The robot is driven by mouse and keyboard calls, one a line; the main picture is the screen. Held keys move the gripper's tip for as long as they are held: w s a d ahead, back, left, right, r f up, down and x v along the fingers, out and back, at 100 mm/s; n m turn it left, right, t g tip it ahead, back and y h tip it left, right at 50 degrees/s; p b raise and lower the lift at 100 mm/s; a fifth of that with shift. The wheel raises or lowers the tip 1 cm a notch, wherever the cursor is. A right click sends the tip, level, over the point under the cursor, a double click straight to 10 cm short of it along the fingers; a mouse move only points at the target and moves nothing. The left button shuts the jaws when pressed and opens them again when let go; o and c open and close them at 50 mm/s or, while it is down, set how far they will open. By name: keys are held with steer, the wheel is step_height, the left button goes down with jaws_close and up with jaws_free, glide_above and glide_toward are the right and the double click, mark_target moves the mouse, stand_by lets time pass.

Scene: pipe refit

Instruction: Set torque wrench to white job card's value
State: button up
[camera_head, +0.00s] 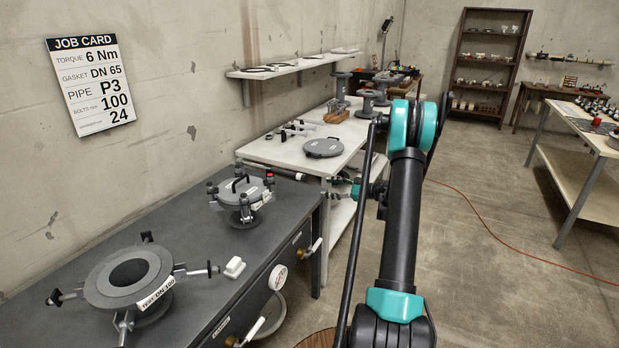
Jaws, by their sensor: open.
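The white job card (91,86) hangs on the wall at upper left. It reads torque 6 Nm, gasket DN 65, pipe P3, with 100 and 24 in the lower rows. Several slim metal tools (291,129) lie on the white table; I cannot tell whether one is the torque wrench.
The dark bench (205,271) holds a flanged fitting (101,278) labelled TEST DN 100 and a smaller clamped flange (240,196). The white table (345,151) bears a round grey lid (323,148). A red cable (500,240) crosses the open floor at right.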

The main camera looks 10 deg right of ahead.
steer(key=m+t+y, duration=0.1)
steer(key=m+t, duration=0.1)
glide_toward(306, 178)
steer(key=x, duration=1)
steer(key=shift+w+a, duration=0.1)
steer(key=shift+a, duration=0.3)
steer(key=shift+c, duration=0.6)
jaws_close()
